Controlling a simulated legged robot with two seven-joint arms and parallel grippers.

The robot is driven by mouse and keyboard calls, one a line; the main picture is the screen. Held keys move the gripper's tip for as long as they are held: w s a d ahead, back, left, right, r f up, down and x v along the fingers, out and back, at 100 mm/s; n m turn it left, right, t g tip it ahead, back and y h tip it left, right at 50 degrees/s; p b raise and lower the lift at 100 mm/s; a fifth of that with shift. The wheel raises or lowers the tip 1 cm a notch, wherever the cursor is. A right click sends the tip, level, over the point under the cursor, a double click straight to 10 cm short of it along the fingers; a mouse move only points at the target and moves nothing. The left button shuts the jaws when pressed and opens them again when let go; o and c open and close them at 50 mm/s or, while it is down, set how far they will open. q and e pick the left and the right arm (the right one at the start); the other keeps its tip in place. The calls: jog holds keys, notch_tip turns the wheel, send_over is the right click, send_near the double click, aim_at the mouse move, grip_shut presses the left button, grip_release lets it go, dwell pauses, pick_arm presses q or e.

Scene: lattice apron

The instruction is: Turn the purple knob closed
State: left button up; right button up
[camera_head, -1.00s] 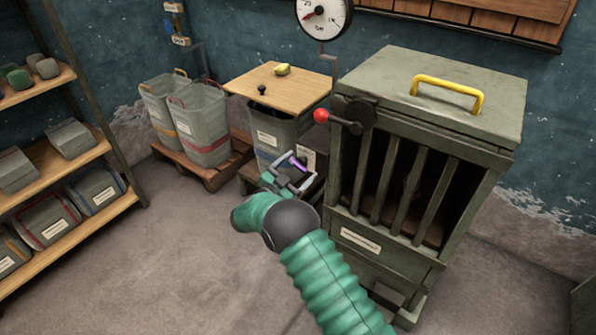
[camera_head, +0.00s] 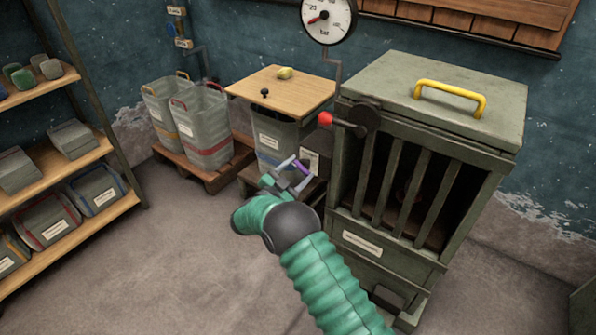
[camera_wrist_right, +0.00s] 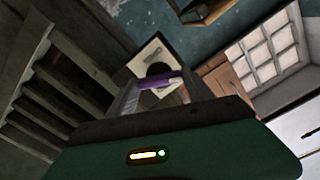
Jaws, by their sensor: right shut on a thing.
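The purple knob (camera_head: 301,167) is a small purple bar low between the wooden-topped bin and the green slatted cabinet. My right gripper (camera_head: 298,172) is at the knob, with its fingers shut on it. In the right wrist view the purple knob (camera_wrist_right: 161,80) lies across between the gripper's fingers (camera_wrist_right: 155,92), in front of a pale plate (camera_wrist_right: 150,58). The knob's base and the far fingertips are partly hidden. My left gripper is not in view.
The green cabinet (camera_head: 440,115) with a red-tipped lever (camera_head: 325,118) stands close to the right of my right gripper. A bin with a wooden lid (camera_head: 282,90) stands behind it. Grey baskets (camera_head: 205,122) and a shelf (camera_head: 75,165) are at left. The floor at front left is clear.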

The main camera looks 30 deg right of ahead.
jog(key=m, duration=0.3)
jog(key=shift+d+f+m, duration=0.1)
jog(key=shift+m, duration=0.2)
jog(key=m+b, duration=0.1)
jog(key=m, duration=0.1)
jog(key=shift+s+f+m, duration=0.1)
jog(key=shift+m, duration=0.2)
jog(key=m+b, duration=0.3)
jog(key=m, duration=0.3)
jog(key=shift+f, duration=0.15)
jog(key=shift+s, duration=0.1)
jog(key=o, duration=1.4)
jog(key=shift+c, duration=0.2)
jog(key=shift+a+r, duration=0.2)
jog(key=shift+a, duration=0.25)
jog(key=p+v, duration=0.5)
jog(key=v, duration=1.1)
jog(key=shift+f, duration=0.25)
